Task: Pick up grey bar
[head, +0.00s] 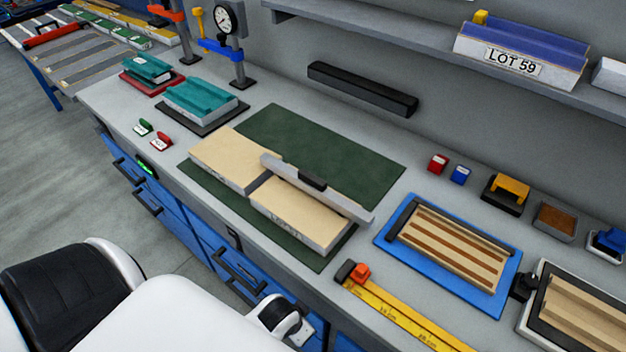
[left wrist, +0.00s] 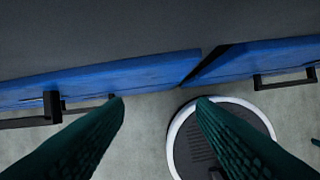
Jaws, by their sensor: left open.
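The grey bar (head: 345,202) is a long light-grey strip with a black grip (head: 313,181) near its middle. In the head view it lies slantwise across two cream panels (head: 232,158) on a dark green mat (head: 368,162). My left gripper (left wrist: 160,104) shows in the left wrist view as two dark green fingers, spread apart with nothing between them. It is over the floor in front of the blue drawers, away from the bar. The left fingers cannot be made out in the head view. My right gripper is in neither view.
A blue tray (head: 376,240) with wooden strips and a yellow ruler (head: 395,318) are right of the mat. Teal blocks (head: 201,97) stand left of it. A black bar (head: 362,89) is behind it. Blue drawer fronts (left wrist: 130,76) with black handles project below the worktop.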

